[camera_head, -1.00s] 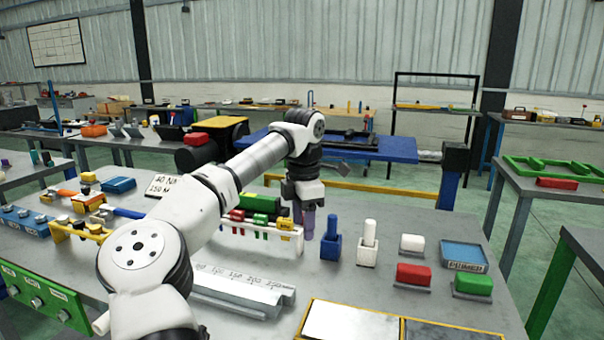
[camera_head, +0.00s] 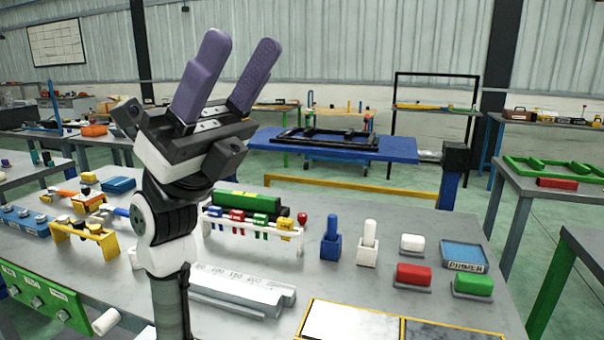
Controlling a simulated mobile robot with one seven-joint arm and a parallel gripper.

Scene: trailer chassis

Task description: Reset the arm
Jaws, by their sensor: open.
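My gripper (camera_head: 235,75) stands raised above the left part of the grey workbench (camera_head: 330,285). Its two purple fingers point up and slightly right, spread apart with an empty gap between them. The black gripper body and white wrist joint below it are upright, and my arm runs down out of the bottom of the view. The gripper touches nothing on the bench. My arm hides part of the bench behind it.
A white rack (camera_head: 252,235) with coloured pieces stands right of my arm. Blue (camera_head: 331,240) and white (camera_head: 368,243) upright pieces, red (camera_head: 413,273) and green (camera_head: 473,284) blocks and a blue tray (camera_head: 463,256) lie further right. The air around the gripper is clear.

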